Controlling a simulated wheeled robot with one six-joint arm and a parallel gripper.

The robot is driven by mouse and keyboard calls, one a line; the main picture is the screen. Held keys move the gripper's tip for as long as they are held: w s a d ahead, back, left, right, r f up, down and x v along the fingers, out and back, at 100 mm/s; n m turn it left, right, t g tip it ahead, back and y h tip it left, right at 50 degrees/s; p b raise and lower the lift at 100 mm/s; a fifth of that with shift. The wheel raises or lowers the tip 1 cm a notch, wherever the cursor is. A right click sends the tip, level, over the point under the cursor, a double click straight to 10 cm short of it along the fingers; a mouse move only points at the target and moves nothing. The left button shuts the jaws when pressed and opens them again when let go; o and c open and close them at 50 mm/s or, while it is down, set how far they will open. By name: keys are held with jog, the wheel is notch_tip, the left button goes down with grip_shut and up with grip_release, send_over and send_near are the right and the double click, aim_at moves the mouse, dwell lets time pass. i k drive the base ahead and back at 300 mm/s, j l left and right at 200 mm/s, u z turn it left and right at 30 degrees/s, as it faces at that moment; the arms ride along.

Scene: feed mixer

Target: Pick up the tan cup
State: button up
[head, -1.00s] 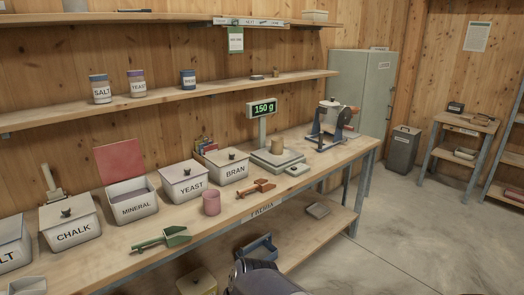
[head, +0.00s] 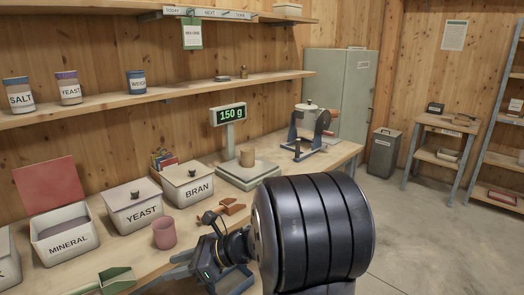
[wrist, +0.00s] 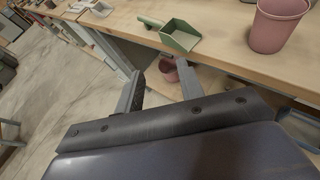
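The tan cup (head: 247,157) stands upright on the pan of the scale (head: 250,175) in the head view. The scale's display (head: 230,115) reads 150 g. My gripper (wrist: 158,82) shows in the wrist view with its two fingers apart and nothing between them. In the head view my arm reaches over the front of the bench, and the gripper is left of and nearer than the tan cup, close to the pink cup. The tan cup is not in the wrist view.
The pink cup (head: 164,232) stands near the bench's front edge, and it also shows in the wrist view (wrist: 277,25). A green scoop (wrist: 180,36) lies left of it. The bran bin (head: 188,184) stands left of the scale. A hand-cranked mill (head: 306,138) stands to the right.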

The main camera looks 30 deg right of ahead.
aim_at(247, 153)
jog(key=i+l+z, duration=0.2)
jog(key=i+l, duration=0.6)
jog(key=l, duration=0.25)
jog(key=i+l+z, duration=0.2)
jog(key=i+l, duration=0.6)
jog(key=l, duration=0.15)
